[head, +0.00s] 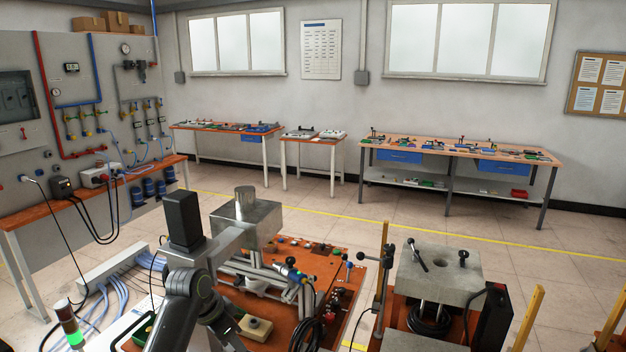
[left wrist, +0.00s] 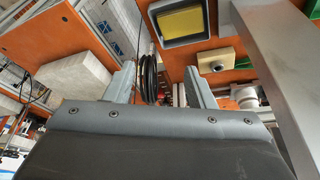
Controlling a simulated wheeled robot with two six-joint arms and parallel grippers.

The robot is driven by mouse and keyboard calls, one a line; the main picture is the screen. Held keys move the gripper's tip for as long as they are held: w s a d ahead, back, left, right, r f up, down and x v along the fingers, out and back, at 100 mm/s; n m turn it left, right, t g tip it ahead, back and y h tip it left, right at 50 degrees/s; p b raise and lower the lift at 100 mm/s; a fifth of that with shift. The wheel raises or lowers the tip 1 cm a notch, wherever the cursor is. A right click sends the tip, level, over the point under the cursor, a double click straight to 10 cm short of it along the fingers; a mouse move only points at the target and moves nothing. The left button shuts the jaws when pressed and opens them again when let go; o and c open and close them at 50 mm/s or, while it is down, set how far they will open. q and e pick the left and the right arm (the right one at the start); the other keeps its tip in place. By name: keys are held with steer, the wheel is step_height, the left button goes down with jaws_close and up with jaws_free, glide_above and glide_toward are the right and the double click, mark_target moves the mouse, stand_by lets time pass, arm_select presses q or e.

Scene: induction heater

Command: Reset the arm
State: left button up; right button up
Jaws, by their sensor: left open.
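My left arm rises from the bottom left of the head view, with dark joints and grey links. My left gripper (head: 228,322) is low in that view, partly hidden by the arm. In the left wrist view its two grey fingers (left wrist: 160,80) stand well apart, with nothing visibly held between them. They point toward the orange-topped bench (head: 335,264). A cream block with a round port (head: 256,327) is close to the gripper and also shows in the left wrist view (left wrist: 222,61). My right gripper is not seen.
A black cable coil (head: 308,333) and grey pipes are on the bench. A metal block on a stand (head: 440,275) is to the right. A signal lamp (head: 68,322) with green lit is at left. Open tiled floor (head: 340,212) stretches toward the back tables.

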arm_select(q)
steer(key=s+a+f+n+t+y, duration=0.15)
steer(key=s+a+f, duration=0.35)
steer(key=s, duration=0.5)
steer(key=s+a+f+n+g+y, duration=0.1)
steer(key=s+a+f+n, duration=0.15)
steer(key=s+f, duration=0.55)
steer(key=s+a+r+n+y, duration=0.1)
steer(key=s+a+r+n, duration=0.15)
steer(key=s, duration=0.85)
steer(key=s+a+r+n+y, duration=0.1)
steer(key=s+a+n, duration=0.15)
steer(key=s, duration=0.85)
step_height(320, 180, down, 34)
steer(key=a+b, duration=0.1)
steer(key=b, duration=0.7)
steer(key=s+f+g+b, duration=0.1)
steer(key=s+f+b, duration=0.2)
steer(key=s+f, duration=0.4)
steer(key=s+d+f+g+b, duration=0.1)
steer(key=s+f+b, duration=0.2)
steer(key=s+f, duration=0.5)
step_height(320, 180, down, 6)
steer(key=shift+f+h+b, duration=0.1)
steer(key=shift+h+b, duration=0.2)
steer(key=shift+h, duration=0.05)
